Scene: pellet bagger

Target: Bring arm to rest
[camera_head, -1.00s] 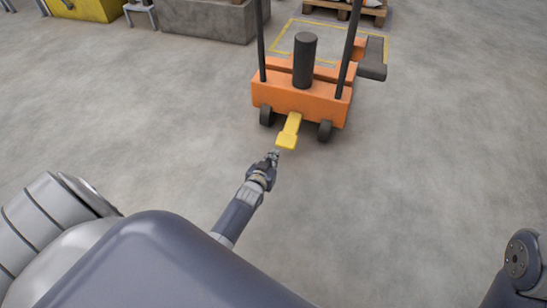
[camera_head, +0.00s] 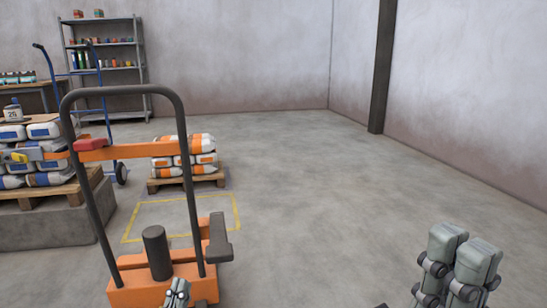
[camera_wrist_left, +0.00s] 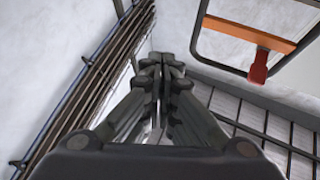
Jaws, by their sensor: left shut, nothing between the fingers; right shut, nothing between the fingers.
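My left gripper (camera_head: 177,292) shows at the bottom edge of the head view, in front of the orange base of a wheeled cart (camera_head: 130,296). It is shut and empty. In the left wrist view the shut fingers (camera_wrist_left: 160,66) meet with nothing between them. My right gripper (camera_head: 460,262) stands at the lower right of the head view, its grey fingers pointing up, shut and empty, over bare floor. The cart has a tall dark hoop handle (camera_head: 190,190) and an orange crossbar with a red lever (camera_head: 90,144). The handle and red lever (camera_wrist_left: 259,66) also show in the left wrist view.
Bags lie on a pallet (camera_head: 190,183) behind the cart, and more are stacked at the far left above a concrete block (camera_head: 75,222). A blue hand truck (camera_head: 103,100) and a shelf (camera_head: 105,55) stand behind. The floor in the middle and right is clear.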

